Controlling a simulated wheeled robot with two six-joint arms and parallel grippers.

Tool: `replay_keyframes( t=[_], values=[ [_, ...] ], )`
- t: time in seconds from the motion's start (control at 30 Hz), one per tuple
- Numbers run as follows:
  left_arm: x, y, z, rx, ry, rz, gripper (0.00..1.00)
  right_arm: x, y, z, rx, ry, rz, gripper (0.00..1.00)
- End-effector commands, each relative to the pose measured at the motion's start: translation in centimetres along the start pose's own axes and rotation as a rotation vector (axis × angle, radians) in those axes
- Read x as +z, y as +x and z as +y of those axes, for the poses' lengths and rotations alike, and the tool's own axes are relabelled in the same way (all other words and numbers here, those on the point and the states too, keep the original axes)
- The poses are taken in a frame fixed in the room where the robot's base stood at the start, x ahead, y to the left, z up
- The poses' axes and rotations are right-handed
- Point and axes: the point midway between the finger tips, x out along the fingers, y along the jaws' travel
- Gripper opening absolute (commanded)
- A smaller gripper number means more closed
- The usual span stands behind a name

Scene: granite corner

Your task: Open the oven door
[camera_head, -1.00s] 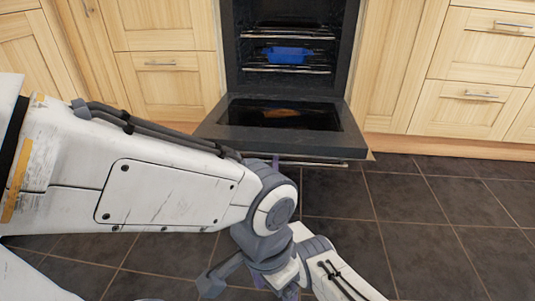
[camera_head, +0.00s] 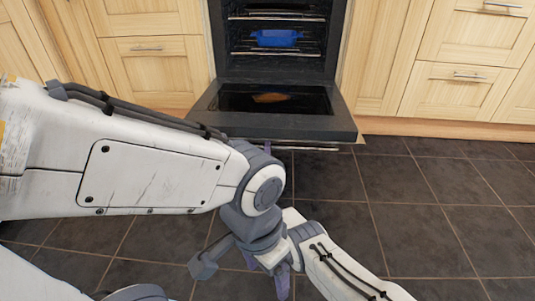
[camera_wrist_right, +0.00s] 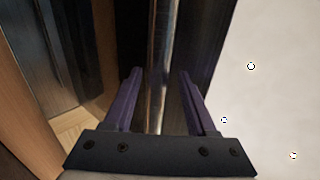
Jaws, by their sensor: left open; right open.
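The oven door (camera_head: 345,126) is folded down, lying roughly level in front of the open oven (camera_head: 336,30) in the head view. Its handle (camera_head: 308,149) runs along the front edge, partly hidden by my arm. In the right wrist view the handle (camera_wrist_right: 158,60) passes between the two purple fingers of my open right gripper (camera_wrist_right: 160,73); contact with either finger cannot be told. In the head view only a purple bit of the right gripper (camera_head: 267,148) shows by the handle. My left gripper (camera_head: 282,284) is at the lower middle, away from the door, partly seen.
A blue dish (camera_head: 277,38) sits on a rack inside the oven. Wooden cabinets (camera_head: 155,75) stand left of it, and more cabinets (camera_head: 460,90) stand right. The dark tiled floor (camera_head: 430,200) is clear to the right.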

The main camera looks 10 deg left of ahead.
Motion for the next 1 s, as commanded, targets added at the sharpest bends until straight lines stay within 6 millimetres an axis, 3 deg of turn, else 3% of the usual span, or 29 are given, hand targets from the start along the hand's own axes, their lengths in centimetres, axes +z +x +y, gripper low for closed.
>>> replay_keyframes(
  t=[0.17, 0.3, 0.37, 0.7, 1.0],
  values=[
    [0.0, -0.6, 0.1, 0.000, 0.000, 0.000, 0.80, 0.0, -2.0, 0.0, 0.003, -0.001, -0.002, 0.57],
    [-0.1, -0.9, 0.1, 0.000, 0.000, 0.000, 0.80, -0.1, -5.2, 0.0, 0.004, -0.002, -0.001, 0.57],
    [-0.1, -2.7, 0.2, 0.000, 0.000, -0.001, 0.80, -0.1, -5.0, -1.2, 0.003, -0.001, 0.000, 0.57],
    [-0.4, -8.1, 0.6, 0.000, 0.000, 0.000, 0.80, -0.1, -8.7, -5.6, 0.004, -0.002, -0.002, 0.57],
    [-0.6, -11.3, 0.8, 0.000, 0.000, 0.000, 0.80, -0.1, -11.8, -8.7, 0.001, -0.001, 0.000, 0.57]
  ],
)
